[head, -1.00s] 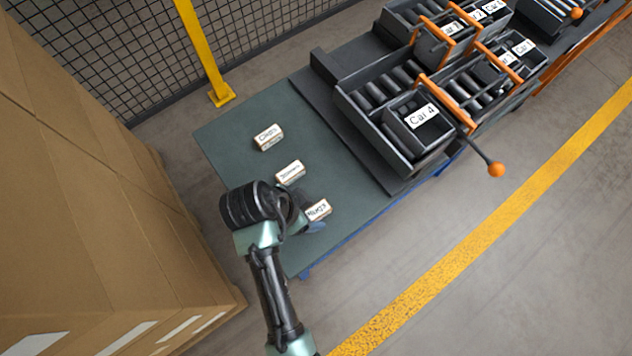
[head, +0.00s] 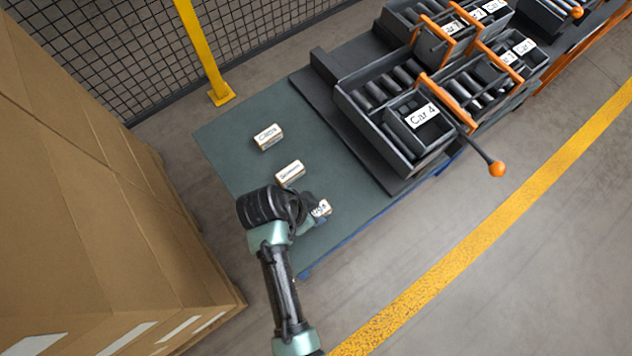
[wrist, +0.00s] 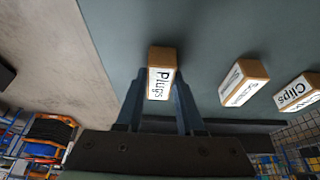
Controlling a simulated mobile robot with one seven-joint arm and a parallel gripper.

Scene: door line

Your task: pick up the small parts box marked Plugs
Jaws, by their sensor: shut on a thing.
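The small parts box marked Plugs (wrist: 161,80) is a small box with a white label and brown ends. It sits between the two fingers of my gripper (wrist: 160,100) in the wrist view, and the fingers are shut on it. In the head view the Plugs box (head: 323,207) is near the front right edge of the green table top (head: 235,140), partly hidden by my gripper (head: 314,210). I cannot tell whether the box touches the table.
A box with a label I cannot read (head: 290,173) and a box marked Clips (head: 268,136) stand on the table farther back. A grey bin marked Car 4 (head: 418,130) is in a rack at the right. Large cardboard boxes (head: 90,190) stand at the left.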

